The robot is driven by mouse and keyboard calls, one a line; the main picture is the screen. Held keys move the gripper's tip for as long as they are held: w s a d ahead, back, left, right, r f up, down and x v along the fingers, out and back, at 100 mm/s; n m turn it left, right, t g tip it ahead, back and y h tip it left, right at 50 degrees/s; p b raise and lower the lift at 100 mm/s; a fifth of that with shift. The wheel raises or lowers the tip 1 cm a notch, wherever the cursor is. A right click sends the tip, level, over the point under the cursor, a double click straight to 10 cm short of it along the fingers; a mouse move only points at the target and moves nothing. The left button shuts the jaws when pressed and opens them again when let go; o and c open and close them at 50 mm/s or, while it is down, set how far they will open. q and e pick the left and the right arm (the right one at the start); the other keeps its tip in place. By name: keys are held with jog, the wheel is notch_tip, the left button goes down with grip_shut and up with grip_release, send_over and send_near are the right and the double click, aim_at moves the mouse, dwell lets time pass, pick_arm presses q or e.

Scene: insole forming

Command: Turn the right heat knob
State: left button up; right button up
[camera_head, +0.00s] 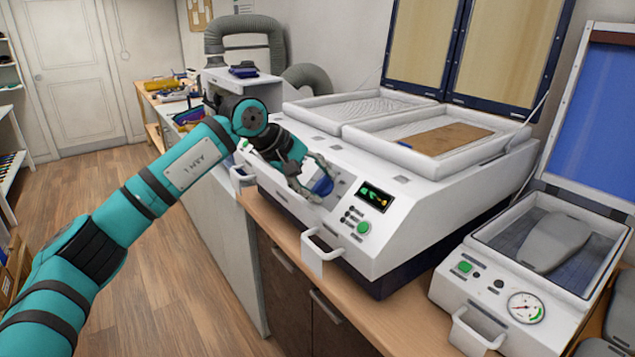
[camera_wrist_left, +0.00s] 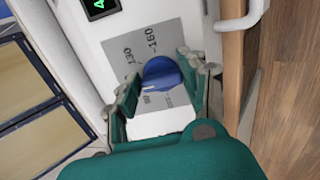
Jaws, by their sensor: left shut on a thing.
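The blue heat knob (camera_head: 323,186) is on the sloped front panel of the white heating machine (camera_head: 402,205), left of its small display. In the left wrist view the knob (camera_wrist_left: 162,74) sits on a grey dial plate (camera_wrist_left: 140,55) marked with 130 and 160. My left gripper (camera_head: 316,178) reaches in from the left and is shut on this knob, with one finger on each side (camera_wrist_left: 158,84). My fingers and wrist hide part of the panel to the left, so I cannot see a second knob. My right gripper is not in view.
A display (camera_head: 374,196) and a green button (camera_head: 363,227) are right of the knob. A white handle (camera_head: 322,247) sticks out below. A smaller press with a gauge (camera_head: 525,307) stands at the right. Open wooden floor (camera_head: 200,290) lies at the left.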

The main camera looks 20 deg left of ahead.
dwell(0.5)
pick_arm(q)
jog(key=o, duration=1.2)
jog(key=v, duration=1.2)
